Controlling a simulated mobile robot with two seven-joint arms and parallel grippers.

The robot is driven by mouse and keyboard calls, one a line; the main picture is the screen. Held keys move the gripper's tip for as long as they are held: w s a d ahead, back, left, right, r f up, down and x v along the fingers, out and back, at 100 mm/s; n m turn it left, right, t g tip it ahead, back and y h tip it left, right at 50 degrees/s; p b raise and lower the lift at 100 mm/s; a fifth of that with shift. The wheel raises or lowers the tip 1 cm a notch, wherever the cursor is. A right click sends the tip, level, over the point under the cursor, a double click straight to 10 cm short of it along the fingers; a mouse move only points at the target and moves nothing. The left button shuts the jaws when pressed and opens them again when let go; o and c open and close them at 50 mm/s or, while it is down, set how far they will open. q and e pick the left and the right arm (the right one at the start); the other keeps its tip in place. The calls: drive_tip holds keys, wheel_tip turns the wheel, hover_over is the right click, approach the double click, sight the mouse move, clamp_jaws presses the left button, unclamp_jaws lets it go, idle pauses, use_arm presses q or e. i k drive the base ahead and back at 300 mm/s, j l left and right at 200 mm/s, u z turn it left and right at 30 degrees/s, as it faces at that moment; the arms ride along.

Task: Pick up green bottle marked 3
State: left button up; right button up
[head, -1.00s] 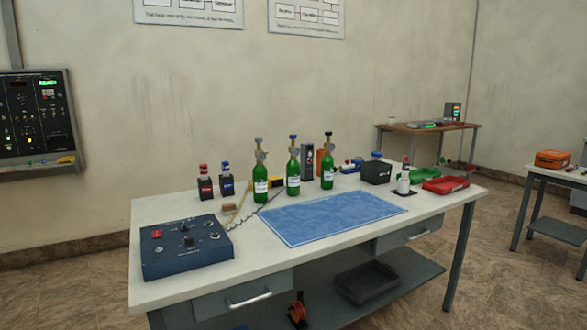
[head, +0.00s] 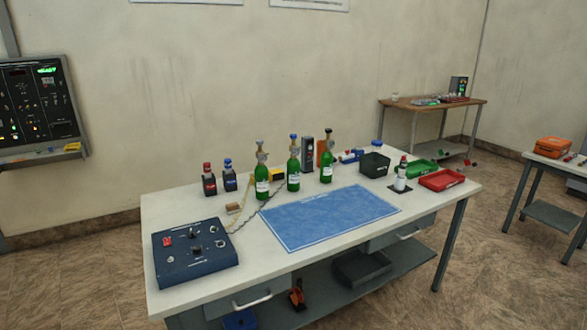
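Three green bottles with white labels and metal valves stand upright in a row on the white table (head: 375,245), behind the blue mat. The label marks are too small to read, so I cannot tell which bottle is marked 3. Neither of my grippers shows in the head view.
The blue mat (head: 330,216) lies flat before the bottles. A dark blue control box (head: 194,251) sits at the table's left. Two small dark bottles (head: 209,182) stand behind it. A black bin (head: 374,165), green tray (head: 422,169) and red tray (head: 442,180) are at the right.

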sight(292, 165)
drive_tip(key=i+l+u, duration=0.1)
drive_tip(key=i+l, duration=0.25)
drive_tip(key=i+l+u, duration=0.1)
drive_tip(key=i+l, duration=0.25)
drive_tip(key=l, duration=0.2)
drive_tip(key=i+l+u, duration=0.1)
drive_tip(key=i+l, duration=0.25)
drive_tip(key=l, duration=0.15)
